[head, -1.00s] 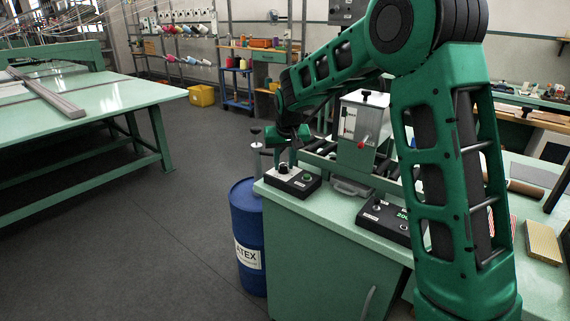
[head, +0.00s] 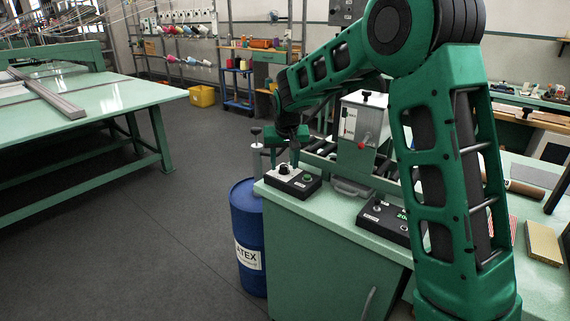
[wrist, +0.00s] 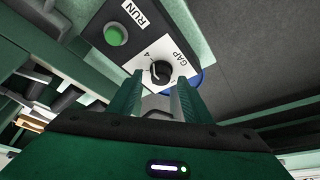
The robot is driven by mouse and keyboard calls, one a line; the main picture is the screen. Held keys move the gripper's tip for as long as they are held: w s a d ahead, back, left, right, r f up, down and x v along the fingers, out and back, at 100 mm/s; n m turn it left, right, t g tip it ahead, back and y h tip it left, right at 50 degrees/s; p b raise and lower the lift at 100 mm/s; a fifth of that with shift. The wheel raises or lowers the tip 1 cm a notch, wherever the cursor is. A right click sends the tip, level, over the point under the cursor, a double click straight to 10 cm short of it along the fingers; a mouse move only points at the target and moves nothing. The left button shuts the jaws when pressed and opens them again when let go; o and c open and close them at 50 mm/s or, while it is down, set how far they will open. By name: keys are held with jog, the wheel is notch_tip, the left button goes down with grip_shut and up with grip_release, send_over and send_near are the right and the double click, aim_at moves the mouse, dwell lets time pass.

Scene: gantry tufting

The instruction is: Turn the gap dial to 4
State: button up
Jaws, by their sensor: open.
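The gap dial is a small dark knob (wrist: 159,71) on a white plate printed "GAP", with a "4" beside it in the wrist view. The dial's pointer direction is too small to tell.
A green RUN button (wrist: 115,35) sits beside the dial on the same box. A machine with a red knob (head: 360,143) stands behind. A blue drum (head: 247,225) stands left of the bench.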

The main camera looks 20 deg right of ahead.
jog(key=shift+r, duration=0.1)
jog(key=v, duration=1)
jog(key=shift+r, duration=0.25)
